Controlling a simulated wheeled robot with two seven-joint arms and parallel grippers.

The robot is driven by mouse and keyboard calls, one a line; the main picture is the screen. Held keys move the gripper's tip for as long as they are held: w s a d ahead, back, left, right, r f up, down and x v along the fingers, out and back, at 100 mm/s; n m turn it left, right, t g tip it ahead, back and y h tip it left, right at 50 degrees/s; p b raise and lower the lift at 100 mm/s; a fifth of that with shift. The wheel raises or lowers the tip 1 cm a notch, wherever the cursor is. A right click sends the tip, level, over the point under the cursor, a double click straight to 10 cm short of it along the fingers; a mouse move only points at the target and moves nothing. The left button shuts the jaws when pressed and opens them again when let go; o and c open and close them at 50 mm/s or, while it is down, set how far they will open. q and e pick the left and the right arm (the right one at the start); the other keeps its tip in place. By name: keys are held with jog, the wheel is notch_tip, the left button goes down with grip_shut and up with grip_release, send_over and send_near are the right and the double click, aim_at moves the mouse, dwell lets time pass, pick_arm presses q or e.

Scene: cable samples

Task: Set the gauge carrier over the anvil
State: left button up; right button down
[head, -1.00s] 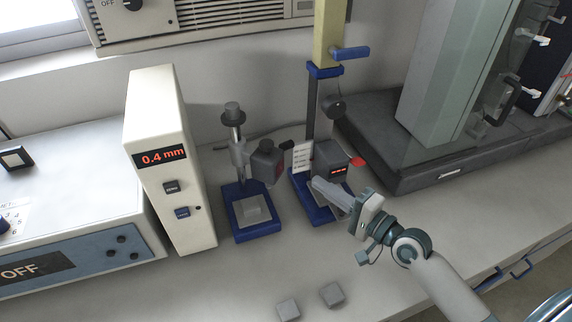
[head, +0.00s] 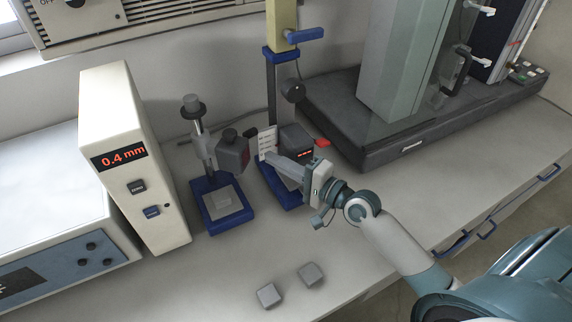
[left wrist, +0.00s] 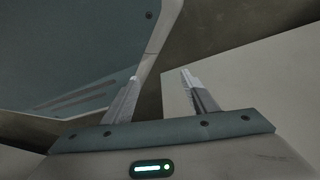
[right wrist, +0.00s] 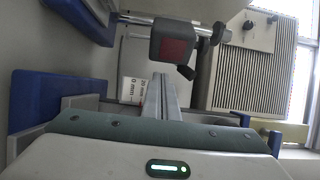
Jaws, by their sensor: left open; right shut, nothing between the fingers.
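The gauge carrier (head: 232,152) is a dark block with a red face on the metal post of a small blue-based stand. It also shows in the right wrist view (right wrist: 177,45). The anvil (head: 222,198) is a grey block on that base. In the head view the carrier appears above and slightly right of it; exact alignment cannot be told. My right gripper (head: 266,155) is shut and empty, its fingertips pointing left, apart from the carrier, just right of it. In the left wrist view my left gripper (left wrist: 160,76) is open and empty, away from the stand.
A second blue-based stand (head: 272,180) with a dark red-lit display unit (head: 297,143) stands close by, beside a white label card (head: 267,143). A white 0.4 mm readout box (head: 125,160) stands left. Two grey blocks (head: 268,295) (head: 312,274) lie in front on the bench.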

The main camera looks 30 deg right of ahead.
pick_arm(q)
jog(key=shift+w+d+r, duration=0.1)
jog(key=shift+w+d, duration=0.05)
jog(key=shift+w, duration=0.25)
jog(key=shift+w+d+r, duration=0.1)
jog(key=shift+w, duration=0.3)
pick_arm(e)
jog(key=x, duration=0.5)
jog(key=shift+w+a, duration=0.1)
pick_arm(q)
jog(key=shift+s, duration=0.2)
